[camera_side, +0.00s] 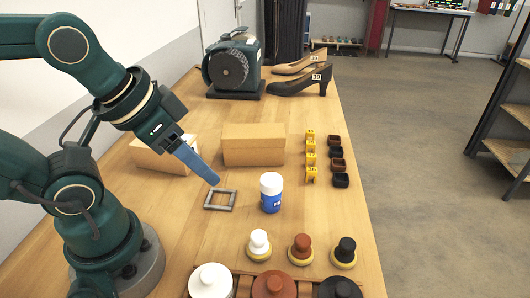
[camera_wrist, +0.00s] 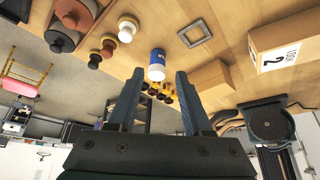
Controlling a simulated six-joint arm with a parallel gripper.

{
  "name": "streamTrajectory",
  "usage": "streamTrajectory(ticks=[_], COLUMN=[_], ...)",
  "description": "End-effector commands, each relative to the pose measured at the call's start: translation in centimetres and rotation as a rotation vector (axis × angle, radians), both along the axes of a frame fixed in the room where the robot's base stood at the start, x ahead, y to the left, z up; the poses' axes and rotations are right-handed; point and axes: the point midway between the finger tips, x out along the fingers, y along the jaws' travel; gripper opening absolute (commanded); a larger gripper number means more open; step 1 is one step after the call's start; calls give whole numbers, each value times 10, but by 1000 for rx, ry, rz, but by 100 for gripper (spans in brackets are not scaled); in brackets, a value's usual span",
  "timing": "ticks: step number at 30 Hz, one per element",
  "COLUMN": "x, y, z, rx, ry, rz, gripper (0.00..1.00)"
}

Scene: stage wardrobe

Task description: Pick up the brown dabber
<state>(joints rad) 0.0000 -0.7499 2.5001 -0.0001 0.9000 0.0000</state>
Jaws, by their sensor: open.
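The brown dabber (camera_side: 301,247) stands upright on the table near the front, between a white dabber (camera_side: 259,243) and a black dabber (camera_side: 345,251). Each has a knob on top and a yellowish pad at the base. The brown dabber also shows in the wrist view (camera_wrist: 108,47), at the upper left. My gripper (camera_side: 215,181) is above the table by a grey square frame, to the left of and behind the dabbers. In the wrist view my gripper (camera_wrist: 155,75) has its two blue fingers apart with nothing held between them.
A blue and white bottle (camera_side: 271,194) stands between my gripper and the dabbers. The grey square frame (camera_side: 207,199) lies beside it. White, brown and black lidded pots (camera_side: 273,285) line the front edge. Cardboard boxes (camera_side: 253,145), small yellow and dark blocks, a machine and shoes are further back.

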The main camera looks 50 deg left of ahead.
Motion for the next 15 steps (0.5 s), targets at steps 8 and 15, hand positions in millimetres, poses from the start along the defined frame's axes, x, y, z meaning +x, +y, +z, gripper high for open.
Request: streamTrajectory(ticks=[8, 15], x=[0, 9], y=[0, 2], z=[0, 5], rx=[0, 8], ry=[0, -48], rz=[0, 2], gripper=[67, 67])
